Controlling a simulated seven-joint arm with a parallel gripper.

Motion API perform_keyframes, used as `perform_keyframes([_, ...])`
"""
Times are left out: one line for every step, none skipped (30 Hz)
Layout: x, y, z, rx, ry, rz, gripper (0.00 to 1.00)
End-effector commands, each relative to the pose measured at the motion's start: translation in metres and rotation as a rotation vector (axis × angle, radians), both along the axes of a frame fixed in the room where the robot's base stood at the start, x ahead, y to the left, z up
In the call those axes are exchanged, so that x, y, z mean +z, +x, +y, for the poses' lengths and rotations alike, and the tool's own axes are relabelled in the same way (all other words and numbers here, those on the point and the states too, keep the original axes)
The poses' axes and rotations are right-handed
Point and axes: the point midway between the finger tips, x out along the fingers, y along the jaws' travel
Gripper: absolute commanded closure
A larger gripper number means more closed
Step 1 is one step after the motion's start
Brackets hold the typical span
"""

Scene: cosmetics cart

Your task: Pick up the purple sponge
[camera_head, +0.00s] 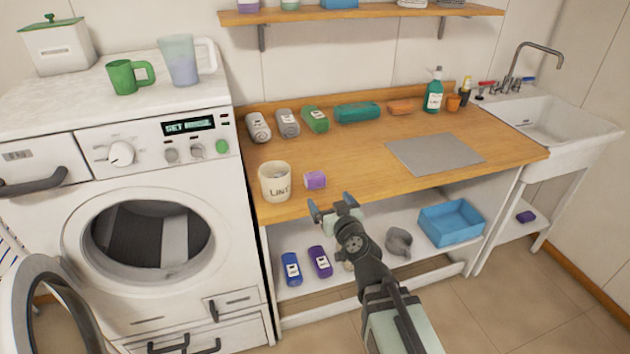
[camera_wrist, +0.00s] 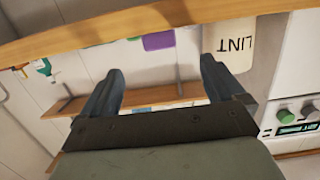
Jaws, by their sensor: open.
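A small purple block with a paler side (camera_head: 315,180), which looks like the sponge, lies on the wooden counter near its front edge, just right of the LINT bin. In the wrist view, which is upside down, the purple block (camera_wrist: 158,41) shows beyond the counter edge, between the directions of my two fingers. My gripper (camera_head: 331,204) is open and empty at the counter's front edge, a little in front and right of the block, not touching it. The open fingers also show in the wrist view (camera_wrist: 160,68). A second, darker purple block (camera_head: 526,216) lies on the shelf under the sink.
The LINT bin (camera_head: 275,184) stands close left of the block. Several bottles and packs line the counter's back, and a grey mat (camera_head: 434,154) lies to the right. The wooden counter (camera_head: 362,177) is clear between block and mat. A blue bin (camera_head: 451,224) stands on the lower shelf.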

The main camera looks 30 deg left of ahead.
Motion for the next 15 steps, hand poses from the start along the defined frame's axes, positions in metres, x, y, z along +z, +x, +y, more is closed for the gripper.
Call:
perform_keyframes([-0.001,0.003,0.003,0.001,-0.003,-0.001,0.05])
perform_keyframes([-0.001,0.005,0.005,0.001,-0.003,-0.001,0.05])
perform_keyframes([-0.002,0.008,0.008,0.001,-0.003,-0.001,0.05])
perform_keyframes([-0.002,0.011,0.011,0.001,-0.003,-0.001,0.05])
perform_keyframes([-0.003,0.014,0.014,0.001,-0.002,-0.001,0.05])
perform_keyframes([-0.004,0.018,0.018,0.001,-0.002,-0.001,0.05])
perform_keyframes([-0.004,0.022,0.022,0.001,-0.002,-0.001,0.05])
perform_keyframes([-0.005,0.025,0.025,0.002,-0.002,0.0,0.05])
perform_keyframes([-0.006,0.03,0.03,0.002,-0.002,0.0,0.05])
perform_keyframes([-0.007,0.034,0.034,0.002,-0.002,0.0,0.05])
perform_keyframes([-0.008,0.038,0.038,0.002,-0.001,0.0,0.05])
perform_keyframes([-0.009,0.043,0.043,0.002,-0.001,0.0,0.05])
perform_keyframes([-0.01,0.046,0.046,0.002,-0.001,0.0,0.05])
perform_keyframes([-0.01,0.049,0.05,0.002,-0.002,0.001,0.05])
perform_keyframes([-0.011,0.053,0.053,0.002,-0.002,0.001,0.05])
